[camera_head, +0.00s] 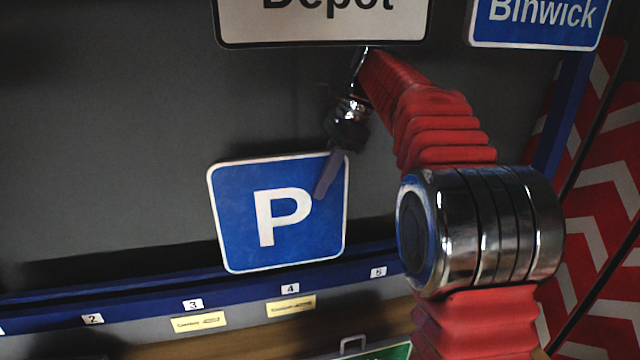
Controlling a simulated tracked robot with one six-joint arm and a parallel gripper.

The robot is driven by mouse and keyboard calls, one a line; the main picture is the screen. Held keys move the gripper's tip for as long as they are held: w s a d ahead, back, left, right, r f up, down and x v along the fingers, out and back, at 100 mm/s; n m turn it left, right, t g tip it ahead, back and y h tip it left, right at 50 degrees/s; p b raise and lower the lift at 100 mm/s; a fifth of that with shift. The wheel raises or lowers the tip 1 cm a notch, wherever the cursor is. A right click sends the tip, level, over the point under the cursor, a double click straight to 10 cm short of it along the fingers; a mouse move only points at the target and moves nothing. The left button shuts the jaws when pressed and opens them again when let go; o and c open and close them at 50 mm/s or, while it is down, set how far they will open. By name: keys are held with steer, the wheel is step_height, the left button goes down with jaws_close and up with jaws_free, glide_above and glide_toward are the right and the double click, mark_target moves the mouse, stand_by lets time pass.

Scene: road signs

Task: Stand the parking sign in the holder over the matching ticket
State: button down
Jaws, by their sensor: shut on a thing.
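The parking sign (240,212), a blue square with a white P and white border, faces the camera, slightly tilted. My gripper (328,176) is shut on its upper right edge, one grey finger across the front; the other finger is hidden. The holder is a blue rail (140,298) with number labels 2, 3, 4 and 5 visible. The sign's lower edge overlaps the rail above labels 3 and 4; I cannot tell whether it sits in the rail. Yellow tickets are below label 3 (198,322) and label 4 (291,306); their print is too small to read.
A white Depot sign (320,28) and a blue Binwick sign (540,18) are at the top. Red and white chevron boards (605,200) stand at the right. A green sign (385,352) shows at the bottom edge. The grey panel (110,150) left of the parking sign is clear.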

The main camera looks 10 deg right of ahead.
mark_target(347, 161)
stand_by(0.5)
steer(key=shift+f, duration=3.15)
steer(key=c, duration=1.7)
jaws_free()
steer(key=shift+f, duration=0.1)
steer(key=shift+v, duration=6.85)
steer(key=shift+w, duration=0.1)
